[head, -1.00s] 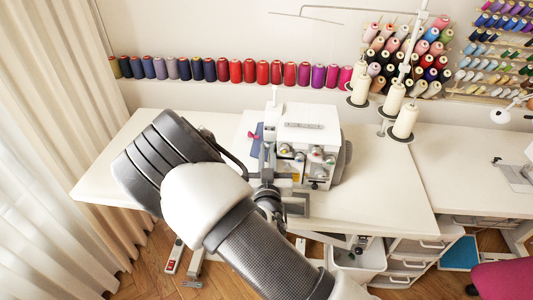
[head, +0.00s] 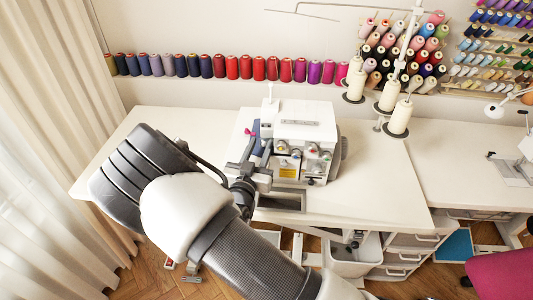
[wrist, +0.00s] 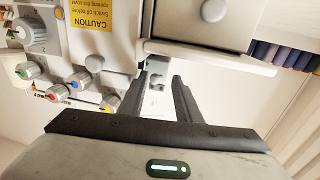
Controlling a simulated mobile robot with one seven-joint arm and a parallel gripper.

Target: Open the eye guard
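A white overlock sewing machine (head: 305,132) stands on the white table, with dials and a yellow label on its front. My gripper (head: 250,158) is at the machine's left front side in the head view. In the wrist view my gripper (wrist: 161,80) has its two dark fingers apart with a gap between them. A small pale machine part (wrist: 155,82) shows behind that gap; contact cannot be told. The white machine front (wrist: 85,62) with its dials fills the wrist view's left side. I cannot clearly make out the eye guard.
The white table (head: 375,185) is clear right of the machine. Thread cones (head: 390,95) on a stand are behind it at the right. A row of spools (head: 220,67) lines the wall. A white bin (head: 352,258) and drawers (head: 405,258) are below the table.

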